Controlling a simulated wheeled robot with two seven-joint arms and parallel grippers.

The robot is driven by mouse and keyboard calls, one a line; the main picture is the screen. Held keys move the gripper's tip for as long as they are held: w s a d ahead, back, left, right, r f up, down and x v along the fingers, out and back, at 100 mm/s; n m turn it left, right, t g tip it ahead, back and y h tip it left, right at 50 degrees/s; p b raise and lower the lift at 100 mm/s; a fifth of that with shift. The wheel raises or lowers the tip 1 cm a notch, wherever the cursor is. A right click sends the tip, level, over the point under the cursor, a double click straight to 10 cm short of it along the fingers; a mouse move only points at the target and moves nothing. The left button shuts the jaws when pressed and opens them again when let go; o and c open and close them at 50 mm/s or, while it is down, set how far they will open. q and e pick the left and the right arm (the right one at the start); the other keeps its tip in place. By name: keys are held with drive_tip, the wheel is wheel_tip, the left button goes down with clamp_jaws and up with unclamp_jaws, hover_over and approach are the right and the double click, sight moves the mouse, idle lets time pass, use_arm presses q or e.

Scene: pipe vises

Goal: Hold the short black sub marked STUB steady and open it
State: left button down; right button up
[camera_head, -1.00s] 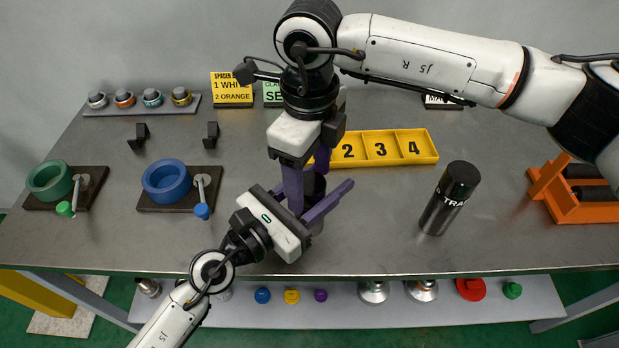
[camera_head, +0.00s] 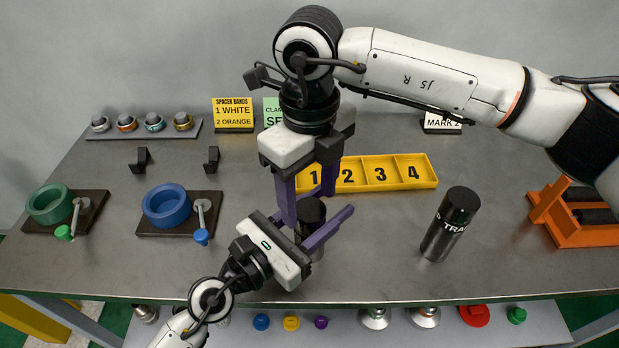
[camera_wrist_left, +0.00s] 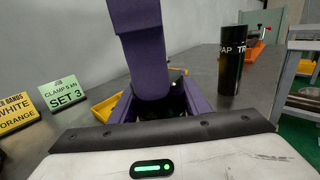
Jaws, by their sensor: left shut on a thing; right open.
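The short black sub (camera_head: 312,212) stands upright near the table's front edge, its dark top showing and its greyer lower body partly hidden. I cannot read any mark on it. My left gripper (camera_head: 320,217) comes in from the front left and is shut on the sub's body, with purple fingers on either side. My right gripper (camera_head: 307,203) points down from above, open, with its purple fingers around or just beside the sub's top; I cannot tell if they touch it. In the left wrist view, a purple right finger (camera_wrist_left: 147,60) hides most of the sub.
A black-and-grey tube (camera_head: 450,224) marked TRA stands to the right. A yellow numbered tray (camera_head: 425,184) lies behind. Blue (camera_head: 167,206) and green (camera_head: 49,205) ring vises stand left. An orange roller stand (camera_head: 575,233) is far right. The front middle-right is clear.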

sight(310, 209)
drive_tip(key=shift+f, duration=1.65)
drive_tip(key=c, duration=1.1)
drive_tip(key=shift+n, duration=1.7)
drive_tip(key=o, duration=1.2)
drive_tip(key=shift+r, duration=0.15)
